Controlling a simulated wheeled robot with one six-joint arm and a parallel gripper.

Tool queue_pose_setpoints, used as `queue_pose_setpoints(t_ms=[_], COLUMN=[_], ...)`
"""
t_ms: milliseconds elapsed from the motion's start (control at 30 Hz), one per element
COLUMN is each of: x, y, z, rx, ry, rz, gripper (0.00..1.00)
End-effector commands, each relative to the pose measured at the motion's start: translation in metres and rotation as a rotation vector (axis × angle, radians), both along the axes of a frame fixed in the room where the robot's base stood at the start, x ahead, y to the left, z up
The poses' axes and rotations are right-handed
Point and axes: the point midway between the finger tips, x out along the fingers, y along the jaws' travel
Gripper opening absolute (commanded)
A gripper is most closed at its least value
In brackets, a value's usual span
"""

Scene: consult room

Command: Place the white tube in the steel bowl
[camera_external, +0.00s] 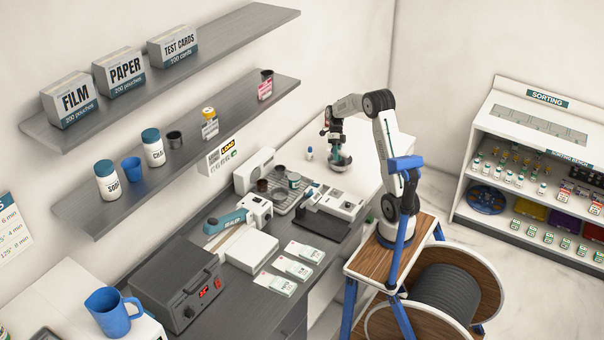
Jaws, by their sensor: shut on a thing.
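My gripper (337,150) is at the far end of the dark worktop, over the white counter, pointing down. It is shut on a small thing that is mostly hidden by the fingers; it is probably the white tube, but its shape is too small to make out. A round grey steel bowl (341,167) sits on the white counter directly below my gripper. I cannot tell whether the held thing touches the bowl or is inside its rim.
A small white item with a blue top (309,153) stands left of the bowl. A grey tray (284,198) with small containers and a white scale-like device (342,203) stand nearer. Shelves (190,140) hang on the left wall. The white counter right of the bowl is clear.

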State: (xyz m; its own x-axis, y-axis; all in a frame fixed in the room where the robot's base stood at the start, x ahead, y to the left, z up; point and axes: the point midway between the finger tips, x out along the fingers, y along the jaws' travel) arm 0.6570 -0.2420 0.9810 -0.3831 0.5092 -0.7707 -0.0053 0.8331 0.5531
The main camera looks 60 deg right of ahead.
Motion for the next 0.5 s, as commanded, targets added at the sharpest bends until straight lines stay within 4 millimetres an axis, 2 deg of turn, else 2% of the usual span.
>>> queue_pose_setpoints(t_ms=[200,500], x=[0.000,0.000], y=[0.000,0.000], z=[-0.021,-0.031], rx=[0.000,-0.001], ry=[0.000,-0.002], rz=[0.000,0.001], gripper=[0.05,0.05])
